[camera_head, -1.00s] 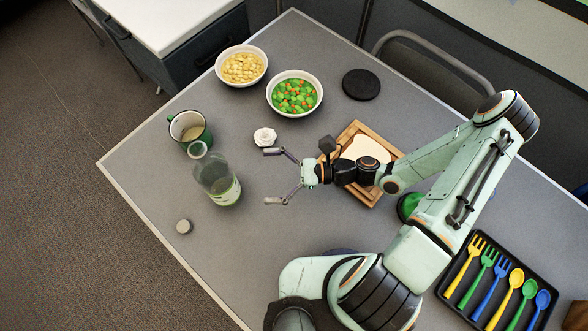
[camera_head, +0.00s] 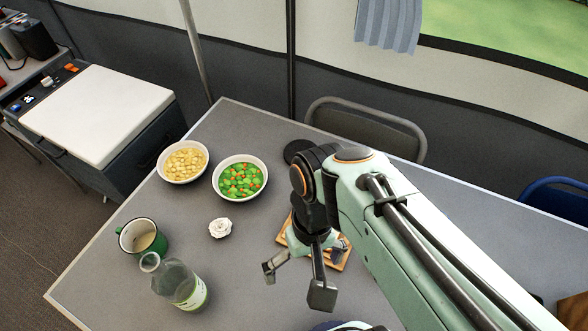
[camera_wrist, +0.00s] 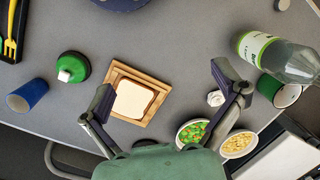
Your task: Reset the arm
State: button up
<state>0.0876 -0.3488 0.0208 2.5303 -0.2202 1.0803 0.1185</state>
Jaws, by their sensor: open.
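My gripper (camera_head: 298,282) is open and empty, held above the grey table (camera_head: 165,213). In the wrist view its two fingers (camera_wrist: 165,95) are spread wide on either side of a slice of bread (camera_wrist: 133,98) on a wooden board (camera_wrist: 116,75), which lies below and apart from them. In the head view my arm hides most of the wooden board (camera_head: 341,266).
A bowl of chickpea-like food (camera_head: 184,162), a bowl of peas and carrots (camera_head: 240,179), a white crumpled item (camera_head: 220,228), a green mug (camera_head: 142,237) and a bottle (camera_head: 178,284) stand left. A blue cup (camera_wrist: 27,95) and green-capped container (camera_wrist: 73,67) show in the wrist view.

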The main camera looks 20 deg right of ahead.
jog(key=shift+s+d+r+n+t, duration=0.15)
jog(key=shift+s+r+n+t, duration=0.15)
jog(key=shift+s+r, duration=0.2)
jog(key=shift+s+d+r+n+t, duration=0.15)
jog(key=shift+s+r+n+t, duration=0.2)
jog(key=shift+r, duration=0.2)
